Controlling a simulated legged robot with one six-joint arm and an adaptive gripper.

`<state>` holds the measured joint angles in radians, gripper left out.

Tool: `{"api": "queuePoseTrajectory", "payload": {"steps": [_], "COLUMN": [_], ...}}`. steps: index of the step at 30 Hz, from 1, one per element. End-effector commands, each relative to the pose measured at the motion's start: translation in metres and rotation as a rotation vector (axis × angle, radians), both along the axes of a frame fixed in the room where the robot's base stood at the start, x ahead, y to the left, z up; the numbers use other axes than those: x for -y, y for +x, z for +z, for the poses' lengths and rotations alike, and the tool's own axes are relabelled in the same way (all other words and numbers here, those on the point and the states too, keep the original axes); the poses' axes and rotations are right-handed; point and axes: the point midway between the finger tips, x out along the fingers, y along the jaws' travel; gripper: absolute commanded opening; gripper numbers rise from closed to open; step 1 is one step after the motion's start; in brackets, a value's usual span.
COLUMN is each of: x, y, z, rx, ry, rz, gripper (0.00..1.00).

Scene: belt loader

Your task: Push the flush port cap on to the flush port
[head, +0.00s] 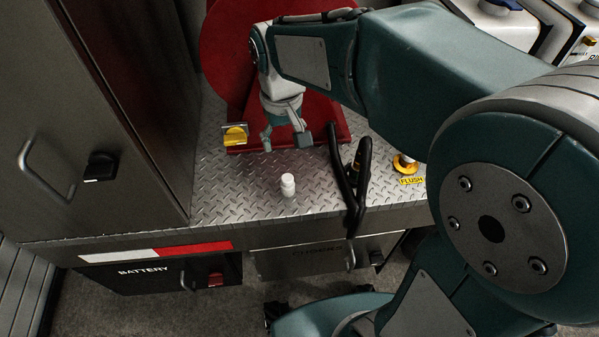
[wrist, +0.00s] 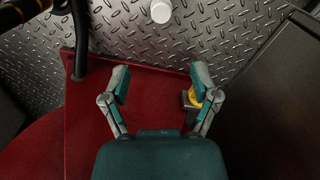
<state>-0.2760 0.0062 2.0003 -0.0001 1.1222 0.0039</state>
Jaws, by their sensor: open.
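A yellow round cap-like piece (head: 235,135) sits at a grey bracket at the left of the deck. It also shows in the wrist view (wrist: 195,99), partly behind the right finger. A small white stepped piece (head: 288,184) stands on the deck, also in the wrist view (wrist: 160,11). I cannot tell which is the flush port cap. My gripper (head: 285,140) is open and empty above the red base; its fingers (wrist: 160,84) are apart.
A black lever (head: 350,175) stands between the white piece and the flush port. A red reel (head: 228,50) and red base plate (wrist: 90,125) are behind and below my gripper. A dark cabinet (head: 125,110) bounds the left. Diamond-plate deck (head: 235,190) is clear near the front left.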

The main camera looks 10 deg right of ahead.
Motion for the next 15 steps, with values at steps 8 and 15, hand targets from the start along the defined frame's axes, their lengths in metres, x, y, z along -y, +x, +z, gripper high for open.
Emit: {"api": "queuePoseTrajectory", "payload": {"steps": [8, 15], "x": [-0.004, -0.004], "y": [0.002, 0.002], "z": [-0.030, -0.058], "rx": [-0.018, -0.014], "ry": [-0.005, -0.004], "rz": [0.008, 0.008], "gripper": [0.78, 0.78]}}
